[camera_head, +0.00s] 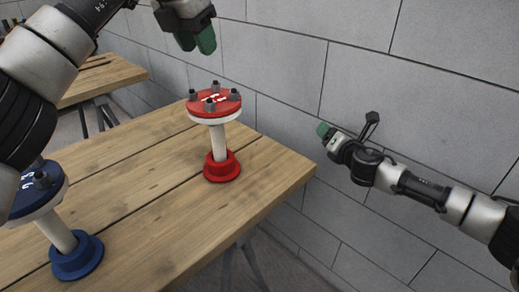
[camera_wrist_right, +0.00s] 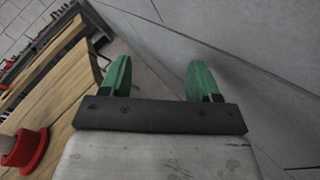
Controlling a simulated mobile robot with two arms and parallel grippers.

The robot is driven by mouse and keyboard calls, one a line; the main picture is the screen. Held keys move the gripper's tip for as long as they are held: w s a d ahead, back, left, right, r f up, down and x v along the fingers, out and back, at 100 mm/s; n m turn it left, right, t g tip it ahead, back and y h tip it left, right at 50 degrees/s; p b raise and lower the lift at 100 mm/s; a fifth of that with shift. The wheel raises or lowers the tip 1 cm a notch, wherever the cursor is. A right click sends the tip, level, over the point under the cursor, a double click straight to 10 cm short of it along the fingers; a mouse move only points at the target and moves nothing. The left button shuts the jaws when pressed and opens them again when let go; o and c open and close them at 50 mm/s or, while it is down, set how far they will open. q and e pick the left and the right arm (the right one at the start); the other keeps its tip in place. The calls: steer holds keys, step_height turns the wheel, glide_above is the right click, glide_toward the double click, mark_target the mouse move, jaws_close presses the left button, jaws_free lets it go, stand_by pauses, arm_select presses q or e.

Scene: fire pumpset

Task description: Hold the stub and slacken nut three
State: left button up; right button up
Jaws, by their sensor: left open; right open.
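In the head view a red stub stands upright on the wooden table, with a red base (camera_head: 222,166), a pale pipe (camera_head: 218,142) and a red-topped flange (camera_head: 214,103). Several dark nuts (camera_head: 210,104) stand on the flange around a white marking I cannot read. My left gripper (camera_head: 198,42) is above the flange and a little left of it, open, fingers pointing down, not touching. My right gripper (camera_head: 323,130) is to the right of the table, by the wall, apart from the stub. In the right wrist view its green fingers (camera_wrist_right: 158,78) are spread and empty.
A blue stub (camera_head: 77,255) stands at the table's front left, partly behind my left arm. The wooden table (camera_head: 150,185) is bare between the two stubs. A grey block wall (camera_head: 290,70) runs close behind. Another wooden table (camera_head: 105,78) stands at the back left.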

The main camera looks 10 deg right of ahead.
mark_target(224, 140)
steer(key=s+a+r+n+y, duration=0.1)
steer(key=a+n+y, duration=0.1)
steer(key=a+n, duration=0.1)
steer(key=s+a+r+n+g+y, duration=0.1)
steer(key=s+a+r+n+y, duration=0.1)
steer(key=a, duration=0.4)
steer(key=s+a+r+n+g+y, duration=0.1)
steer(key=a+r+n+y, duration=0.1)
steer(key=a+n+y, duration=0.2)
steer(key=shift+s+a+n, duration=0.25)
steer(key=shift+s+n, duration=0.05)
steer(key=shift+n, duration=0.1)
steer(key=s+a+n+g+y, duration=0.1)
steer(key=s+a+n, duration=0.1)
steer(key=a, duration=0.1)
steer(key=s+a+r+n+g+y, duration=0.1)
steer(key=s+a+n+y, duration=0.1)
steer(key=a, duration=0.1)
steer(key=s+a+n+g+y, duration=0.1)
steer(key=s+a+n+g, duration=0.1)
steer(key=s+a, duration=0.1)
steer(key=shift+s+r+n+y, duration=0.1)
steer(key=shift+r+n+y, duration=0.1)
steer(key=shift+n+y, duration=0.15)
steer(key=x, duration=1)
steer(key=shift+a, duration=0.35)
jaws_close()
